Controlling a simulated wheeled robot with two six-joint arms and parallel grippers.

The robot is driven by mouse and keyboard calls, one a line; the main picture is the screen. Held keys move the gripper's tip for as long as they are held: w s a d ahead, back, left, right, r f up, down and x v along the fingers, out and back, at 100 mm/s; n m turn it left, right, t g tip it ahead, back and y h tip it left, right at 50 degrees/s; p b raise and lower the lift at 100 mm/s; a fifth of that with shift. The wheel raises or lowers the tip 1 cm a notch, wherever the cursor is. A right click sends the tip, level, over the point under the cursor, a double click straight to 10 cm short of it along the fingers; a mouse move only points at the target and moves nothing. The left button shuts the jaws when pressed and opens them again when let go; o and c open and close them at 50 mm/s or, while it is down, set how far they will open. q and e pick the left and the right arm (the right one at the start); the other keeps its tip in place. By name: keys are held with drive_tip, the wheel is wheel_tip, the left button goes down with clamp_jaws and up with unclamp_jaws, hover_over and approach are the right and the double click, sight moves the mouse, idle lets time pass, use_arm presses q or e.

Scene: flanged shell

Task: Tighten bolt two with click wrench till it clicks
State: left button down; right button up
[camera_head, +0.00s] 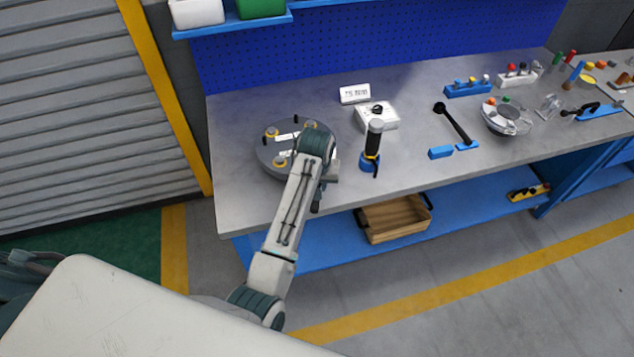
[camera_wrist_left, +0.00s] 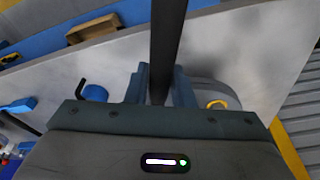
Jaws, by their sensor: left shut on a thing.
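The flanged shell is a round grey disc (camera_head: 262,153) on the bench's left part, with yellow rings and white labels on top. One yellow ring (camera_head: 271,133) is at its upper left and another (camera_head: 280,162) at its front. My left arm covers its right side. In the left wrist view the shell (camera_wrist_left: 232,92) shows right of the fingers with one yellow ring. My left gripper (camera_wrist_left: 159,88) is shut on a dark straight bar (camera_wrist_left: 167,40), which looks like the click wrench's handle. Its working end is hidden, so I cannot tell whether it touches a bolt. My right gripper is not in view.
An upright black-handled tool (camera_head: 374,140) in a blue base stands close right of my gripper. A white box (camera_head: 385,120), a sign (camera_head: 355,93) and a black wrench-like tool (camera_head: 455,122) are farther off. A wooden tray (camera_head: 396,220) lies on the lower shelf.

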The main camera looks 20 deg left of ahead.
use_arm(q)
drive_tip(key=shift+s+b+x, duration=0.2)
drive_tip(key=shift+b+x, duration=0.15)
drive_tip(key=shift+x, duration=0.7)
drive_tip(key=shift+a, duration=0.1)
drive_tip(key=w+a+m+h, duration=0.1)
drive_tip(key=a+m, duration=0.7)
drive_tip(key=a, duration=0.5)
drive_tip(key=shift+w+f+h+p, duration=0.3)
drive_tip(key=shift+w+p, duration=0.05)
drive_tip(key=shift+p, duration=0.05)
idle(1.5)
drive_tip(key=shift+s+d+n, duration=0.3)
drive_tip(key=shift+s+d, duration=0.05)
drive_tip(key=shift+d, duration=0.45)
drive_tip(key=shift+r, duration=0.1)
